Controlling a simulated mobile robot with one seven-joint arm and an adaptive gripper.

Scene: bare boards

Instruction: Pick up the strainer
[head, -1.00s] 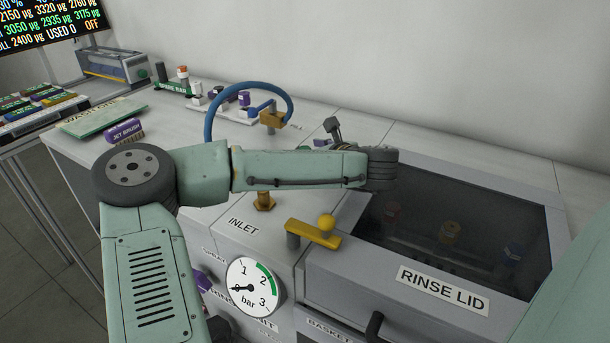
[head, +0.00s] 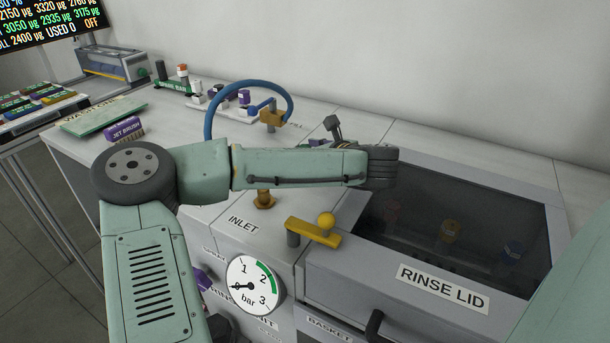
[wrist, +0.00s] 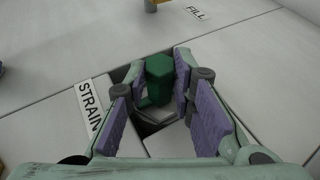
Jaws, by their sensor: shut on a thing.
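The strainer (wrist: 158,70) is a dark green six-sided piece in the wrist view, above or in a dark opening in the light worktop. A label reading "STRAIN" (wrist: 91,110), partly hidden by a finger, lies left of the opening. My gripper (wrist: 163,76) has purple-padded fingers on both sides of the strainer and is shut on it. I cannot tell whether the strainer is clear of its seat. In the head view my gripper (head: 333,130) shows only in part behind my arm, and the strainer is hidden there.
A blue hose (head: 209,112) arches from a brass fitting behind my arm. The rinse lid (head: 440,291) with its dark window is at right. A yellow lever (head: 312,234) and a pressure gauge (head: 254,285) are in front. A purple jet brush box (head: 125,129) stands at left.

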